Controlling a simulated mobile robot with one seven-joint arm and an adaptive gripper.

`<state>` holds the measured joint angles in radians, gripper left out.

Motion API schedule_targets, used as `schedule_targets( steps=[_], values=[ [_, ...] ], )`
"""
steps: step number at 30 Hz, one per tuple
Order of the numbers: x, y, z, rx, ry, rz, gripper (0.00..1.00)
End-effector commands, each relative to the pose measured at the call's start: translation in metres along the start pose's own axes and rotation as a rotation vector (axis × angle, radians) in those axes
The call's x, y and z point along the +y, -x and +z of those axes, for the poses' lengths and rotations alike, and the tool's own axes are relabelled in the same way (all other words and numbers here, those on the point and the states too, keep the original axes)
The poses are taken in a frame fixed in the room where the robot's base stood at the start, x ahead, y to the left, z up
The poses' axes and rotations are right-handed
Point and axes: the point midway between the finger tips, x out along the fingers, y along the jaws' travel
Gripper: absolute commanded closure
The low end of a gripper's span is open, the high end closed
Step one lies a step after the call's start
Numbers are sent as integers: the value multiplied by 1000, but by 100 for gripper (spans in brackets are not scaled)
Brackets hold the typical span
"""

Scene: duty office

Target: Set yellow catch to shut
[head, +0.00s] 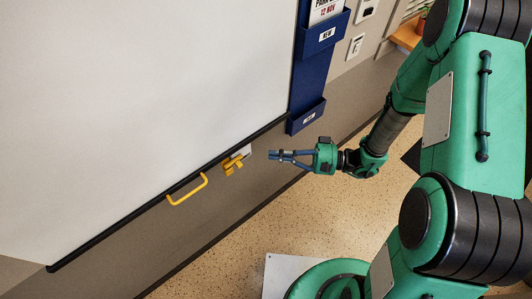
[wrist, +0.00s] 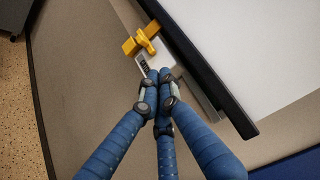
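The yellow catch (head: 232,166) sits on a small pale plate (head: 244,152) at the lower edge of the whiteboard. In the wrist view the catch (wrist: 146,40) is a yellow bar with a raised knob, beside dark marks on the plate (wrist: 168,61) too small to read. My gripper (head: 271,154) is right of the catch in the head view, with a small gap between them. In the wrist view its blue fingers (wrist: 159,75) meet at the tips, just below the catch in the picture, with nothing seen between them. I cannot tell the catch's setting.
A yellow pull handle (head: 188,191) is left of the catch along the whiteboard's (head: 140,100) black lower edge. A blue document holder (head: 314,70) hangs to the right. The grey wall (head: 215,205) below is bare, and the speckled floor (head: 235,240) there is open.

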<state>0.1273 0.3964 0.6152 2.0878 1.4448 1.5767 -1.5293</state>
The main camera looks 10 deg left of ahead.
Motion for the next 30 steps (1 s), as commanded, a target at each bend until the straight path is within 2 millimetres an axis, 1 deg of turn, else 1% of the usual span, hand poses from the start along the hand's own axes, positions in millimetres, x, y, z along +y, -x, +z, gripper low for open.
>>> schedule_targets(
  steps=[1, 6, 12, 18, 30],
  values=[
    [-1, 7, -1, 4, 0, 0, 100],
    [0, 27, -1, 3, 1, 0, 100],
    [0, 43, -1, 2, 1, 0, 100],
    [0, 49, 0, 1, 1, 0, 100],
    [0, 50, 0, 0, 0, 0, 100]
  ],
)
